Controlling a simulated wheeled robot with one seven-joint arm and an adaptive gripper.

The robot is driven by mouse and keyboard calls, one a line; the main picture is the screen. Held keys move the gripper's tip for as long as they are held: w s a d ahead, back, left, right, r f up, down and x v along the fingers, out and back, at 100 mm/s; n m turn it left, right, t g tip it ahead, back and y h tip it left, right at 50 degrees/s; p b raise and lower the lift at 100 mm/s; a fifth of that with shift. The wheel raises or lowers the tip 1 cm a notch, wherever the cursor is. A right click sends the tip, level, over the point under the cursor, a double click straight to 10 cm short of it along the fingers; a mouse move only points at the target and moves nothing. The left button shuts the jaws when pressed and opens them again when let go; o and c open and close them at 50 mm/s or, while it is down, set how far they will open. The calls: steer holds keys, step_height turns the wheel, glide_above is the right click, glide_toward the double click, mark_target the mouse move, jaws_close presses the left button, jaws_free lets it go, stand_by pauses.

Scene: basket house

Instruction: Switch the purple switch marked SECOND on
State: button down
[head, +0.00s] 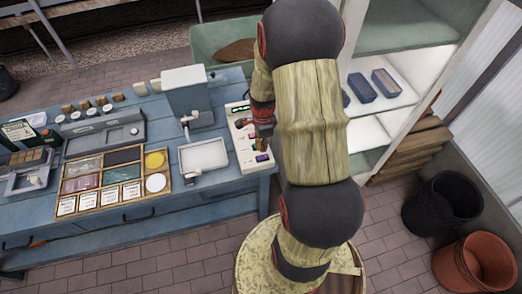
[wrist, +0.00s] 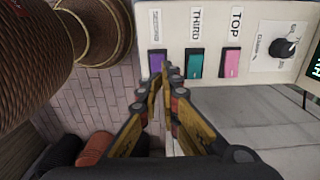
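The purple switch (wrist: 156,60) sits on the white control panel (wrist: 175,25) under a small label, too blurred to read clearly. A teal switch (wrist: 195,63) labelled THIRD and a pink switch (wrist: 231,63) labelled TOP stand to its right. In the head view the purple switch (head: 262,158) is at the near end of the panel (head: 239,133). My gripper (wrist: 167,73) is shut and empty, its fingertips together at the lower right edge of the purple switch, between it and the teal one. I cannot tell whether they touch. In the head view my gripper (head: 262,128) hangs over the panel, partly hidden.
A black knob (wrist: 285,47) and a dark display are farther right on the panel. Shelves (head: 405,105) stand to the right.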

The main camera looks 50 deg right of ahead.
mark_target(260, 155)
step_height(260, 155, up, 10)
steer(key=p, duration=0.1)
steer(key=shift+w+d, duration=0.1)
stand_by(0.3)
steer(key=shift+w+a+r+p, duration=0.25)
steer(key=shift+r+p, duration=0.3)
steer(key=shift+p, duration=0.25)
steer(key=shift+f, duration=0.1)
step_height(260, 155, down, 14)
steer(key=shift+a+b, duration=0.1)
steer(key=shift+b, duration=1.15)
